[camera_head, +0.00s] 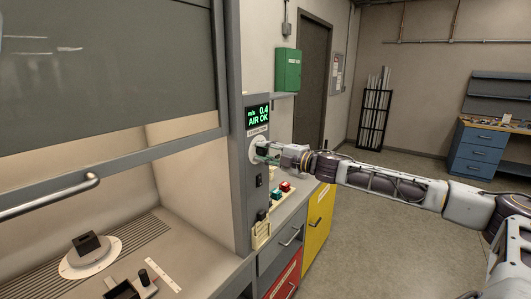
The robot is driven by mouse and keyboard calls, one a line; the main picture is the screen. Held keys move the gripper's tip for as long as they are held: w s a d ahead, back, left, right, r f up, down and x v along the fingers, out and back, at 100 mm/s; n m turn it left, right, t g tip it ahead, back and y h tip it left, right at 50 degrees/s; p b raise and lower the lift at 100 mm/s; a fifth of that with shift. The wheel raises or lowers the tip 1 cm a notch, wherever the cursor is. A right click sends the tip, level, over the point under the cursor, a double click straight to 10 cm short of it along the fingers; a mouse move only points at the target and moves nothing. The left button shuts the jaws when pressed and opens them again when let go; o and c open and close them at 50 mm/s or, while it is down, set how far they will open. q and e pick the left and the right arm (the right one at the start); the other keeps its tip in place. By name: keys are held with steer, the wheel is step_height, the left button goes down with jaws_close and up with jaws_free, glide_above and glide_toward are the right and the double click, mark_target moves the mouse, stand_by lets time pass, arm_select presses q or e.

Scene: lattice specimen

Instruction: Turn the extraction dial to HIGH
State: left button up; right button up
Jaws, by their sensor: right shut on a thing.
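The extraction dial (254,150) is on the grey column at the right side of the fume hood. A pale round plate shows around it, and its knob is partly hidden by my right gripper. My right gripper (268,152) reaches in from the right and is shut on the dial. I cannot read the dial's setting marks. A small display (257,115) above it shows 0.4 and AIR OK in green. My left gripper is not in view.
The hood's sash (110,70) is raised, with a handle bar (50,198) below it. A bench with red and teal items (285,187) stands below my right gripper, above a yellow cabinet (319,215). Open floor lies to the right.

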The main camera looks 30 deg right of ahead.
steer(key=shift+m, duration=0.5)
steer(key=o, duration=1)
steer(key=shift+d, duration=0.15)
steer(key=shift+n, duration=0.3)
steer(key=n, duration=0.8)
steer(key=shift+n, duration=0.3)
steer(key=n, duration=0.4)
steer(key=shift+r+n, duration=0.1)
steer(key=shift+n, duration=1.9)
